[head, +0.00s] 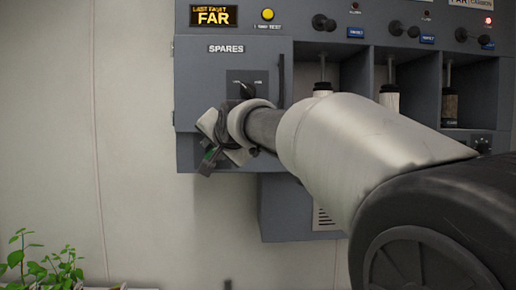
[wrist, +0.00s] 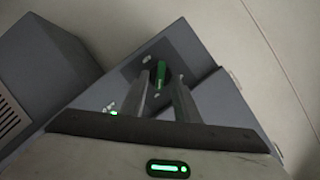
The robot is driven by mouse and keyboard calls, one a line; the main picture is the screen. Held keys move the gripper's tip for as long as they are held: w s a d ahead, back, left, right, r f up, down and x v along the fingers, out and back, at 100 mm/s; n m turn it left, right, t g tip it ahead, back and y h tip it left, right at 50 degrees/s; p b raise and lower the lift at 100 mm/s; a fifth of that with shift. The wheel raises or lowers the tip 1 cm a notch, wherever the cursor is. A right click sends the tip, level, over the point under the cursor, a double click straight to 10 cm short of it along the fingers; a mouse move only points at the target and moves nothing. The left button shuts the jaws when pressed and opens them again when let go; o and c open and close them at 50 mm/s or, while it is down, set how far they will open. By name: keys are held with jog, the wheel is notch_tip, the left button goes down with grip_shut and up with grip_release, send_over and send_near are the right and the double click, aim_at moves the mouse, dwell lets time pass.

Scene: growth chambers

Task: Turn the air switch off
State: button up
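A small green switch lever (wrist: 160,72) stands on a dark plate on the grey cabinet face in the wrist view. I take it for the air switch, but no label there is readable. My gripper (wrist: 162,76) has its two fingers apart, one on each side of the lever, with a gap visible on both sides. Contact cannot be told. In the head view my gripper (head: 210,152) is at the lower left of the cabinet marked SPARES, and my arm and wrist hide most of what is behind. A green spot shows there at the fingers.
The grey wall cabinet (head: 190,72) has a black knob (head: 246,91) above my gripper. Bays with hanging cylinders (head: 390,97), black knobs and a red light (head: 488,20) are to the right. A green plant (head: 45,262) is at lower left. The wall left of the cabinet is bare.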

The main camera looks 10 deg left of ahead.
grip_shut()
jog(key=shift+s+a+r+n+h+p, duration=0.1)
jog(key=shift+a+r+n+h+p, duration=0.1)
jog(key=shift+n+h+p, duration=0.65)
jog(key=n+h, duration=0.1)
jog(key=n, duration=0.2)
jog(key=shift+a+h, duration=0.3)
jog(key=shift+h, duration=0.05)
jog(key=n+h, duration=0.1)
jog(key=n, duration=0.1)
jog(key=n+t+h, duration=0.1)
jog(key=n, duration=0.1)
jog(key=shift+s+a+h, duration=0.15)
jog(key=shift+a+h, duration=0.15)
jog(key=shift+a, duration=0.1)
jog(key=shift+a+f+n+t+h+b, duration=0.15)
jog(key=shift+n+t+h, duration=0.1)
jog(key=shift+n+h, duration=0.5)
jog(key=shift+a+f+n+t+h+b, duration=0.15)
jog(key=shift+n+t+h, duration=0.15)
jog(key=shift+n, duration=0.7)
